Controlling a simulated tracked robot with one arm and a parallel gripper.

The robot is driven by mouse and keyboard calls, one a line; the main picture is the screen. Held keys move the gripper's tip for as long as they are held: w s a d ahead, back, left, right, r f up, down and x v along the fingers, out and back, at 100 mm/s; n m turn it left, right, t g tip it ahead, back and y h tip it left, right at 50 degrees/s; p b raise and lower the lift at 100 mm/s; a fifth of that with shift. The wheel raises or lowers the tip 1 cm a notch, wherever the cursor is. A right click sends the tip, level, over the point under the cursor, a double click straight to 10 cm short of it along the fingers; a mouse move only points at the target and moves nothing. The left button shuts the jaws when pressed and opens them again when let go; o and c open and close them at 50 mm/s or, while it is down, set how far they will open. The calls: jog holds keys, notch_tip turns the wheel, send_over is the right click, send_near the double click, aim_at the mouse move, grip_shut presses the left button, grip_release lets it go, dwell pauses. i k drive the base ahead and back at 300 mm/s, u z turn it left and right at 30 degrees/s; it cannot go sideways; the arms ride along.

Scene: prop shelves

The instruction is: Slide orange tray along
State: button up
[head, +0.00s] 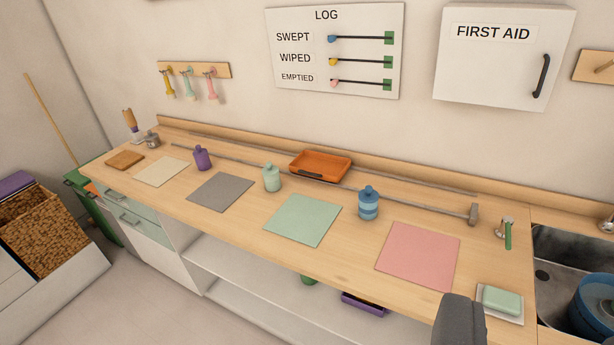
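The orange tray (321,164) sits toward the back of the wooden counter, at the middle of the picture. A dark handle shows on its front side. It rests at a long grey rail (410,203) that runs along the counter and ends in a grey block at the right. My gripper (460,312) shows only as a dark grey piece at the bottom edge, right of centre, well apart from the tray. Its fingers cannot be made out, so its opening is unclear.
A mint jar (271,178), a blue striped jar (368,204) and a purple jar (202,158) stand along the rail. Flat mats, including a pink mat (418,255) and a green mat (303,219), lie in front. A soap dish (501,303) and sink (560,262) are at the right.

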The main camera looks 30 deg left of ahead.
aim_at(322, 166)
jog(key=u, duration=0.05)
jog(key=i, duration=1.65)
jog(key=z, duration=0.1)
